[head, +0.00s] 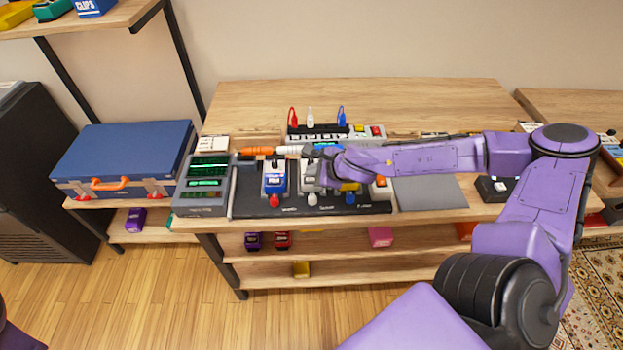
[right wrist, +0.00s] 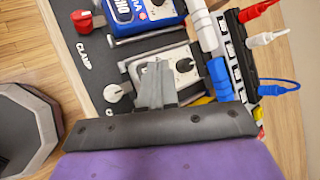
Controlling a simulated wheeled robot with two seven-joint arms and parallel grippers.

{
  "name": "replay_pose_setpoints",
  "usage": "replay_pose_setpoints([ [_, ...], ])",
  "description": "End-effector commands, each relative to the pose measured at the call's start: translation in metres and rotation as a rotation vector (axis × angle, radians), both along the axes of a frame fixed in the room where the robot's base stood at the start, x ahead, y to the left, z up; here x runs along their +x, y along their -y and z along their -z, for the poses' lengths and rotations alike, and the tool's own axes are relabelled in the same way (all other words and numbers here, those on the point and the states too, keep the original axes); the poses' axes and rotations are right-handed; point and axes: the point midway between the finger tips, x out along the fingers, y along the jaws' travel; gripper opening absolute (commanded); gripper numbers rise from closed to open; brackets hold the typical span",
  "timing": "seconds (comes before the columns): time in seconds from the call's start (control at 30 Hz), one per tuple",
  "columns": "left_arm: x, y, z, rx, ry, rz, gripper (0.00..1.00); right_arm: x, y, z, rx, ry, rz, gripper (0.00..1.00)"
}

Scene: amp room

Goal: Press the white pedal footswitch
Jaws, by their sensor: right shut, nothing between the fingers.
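The white pedal (right wrist: 175,54) sits on a dark pedal board between clamp bars, with a black-and-white dial on its face. It also shows in the head view (head: 306,177), partly hidden by my right gripper. My right gripper (head: 318,172) is shut and empty over the pedal. In the right wrist view its fingers (right wrist: 155,82) overlap the pedal's middle and hide part of it. I cannot tell whether the fingertips touch it. The footswitch itself cannot be made out clearly. My left gripper is not in view.
A blue pedal (head: 274,180) stands left of the white one on the board (head: 250,205). A grey device with green displays (head: 205,185) is at the left. Behind are a power strip and red, white and blue cables (head: 341,117). The table's back is clear.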

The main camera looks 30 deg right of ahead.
Motion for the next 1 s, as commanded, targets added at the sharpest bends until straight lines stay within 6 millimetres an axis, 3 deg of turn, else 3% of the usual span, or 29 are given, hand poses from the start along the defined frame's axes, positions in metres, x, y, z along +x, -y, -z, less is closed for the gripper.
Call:
replay_pose_setpoints([
  [1.0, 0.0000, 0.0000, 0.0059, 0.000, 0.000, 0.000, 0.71, -0.0001, 0.0000, 0.0085, 0.000, 0.000, 0.000, 0.00],
])
